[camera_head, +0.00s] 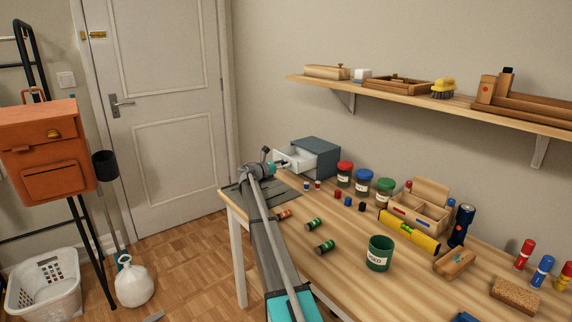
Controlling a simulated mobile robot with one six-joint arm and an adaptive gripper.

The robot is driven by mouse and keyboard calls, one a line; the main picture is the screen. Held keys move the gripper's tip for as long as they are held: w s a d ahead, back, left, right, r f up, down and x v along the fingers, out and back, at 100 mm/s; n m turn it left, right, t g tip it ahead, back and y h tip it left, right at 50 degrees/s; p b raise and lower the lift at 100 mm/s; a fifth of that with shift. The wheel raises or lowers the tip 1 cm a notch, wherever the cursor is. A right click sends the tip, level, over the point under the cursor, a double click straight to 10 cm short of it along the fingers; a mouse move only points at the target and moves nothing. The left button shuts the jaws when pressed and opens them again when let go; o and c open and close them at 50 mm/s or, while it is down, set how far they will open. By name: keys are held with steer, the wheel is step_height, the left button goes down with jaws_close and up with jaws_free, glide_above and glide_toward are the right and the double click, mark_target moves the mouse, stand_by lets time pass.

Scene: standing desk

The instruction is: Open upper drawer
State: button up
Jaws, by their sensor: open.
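A small blue-grey drawer unit (322,152) stands at the far end of the desk. A drawer with a pale inside (297,159) sticks out from its left side, partly pulled out. Any other drawer below it cannot be made out. My arm reaches along the desk's left edge to the unit. My gripper (281,166) is open at the front of the pulled-out drawer. The handle is hidden or too small to see, and I cannot tell whether the fingers touch the drawer.
The wooden desk (335,275) holds jars (362,183), spools (326,247), a green cup (380,254) and a wooden organizer (418,207), right of my arm. A shelf (440,98) hangs above.

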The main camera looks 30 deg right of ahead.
steer(key=s+a, duration=0.1)
steer(key=a, duration=1.1)
stand_by(0.7)
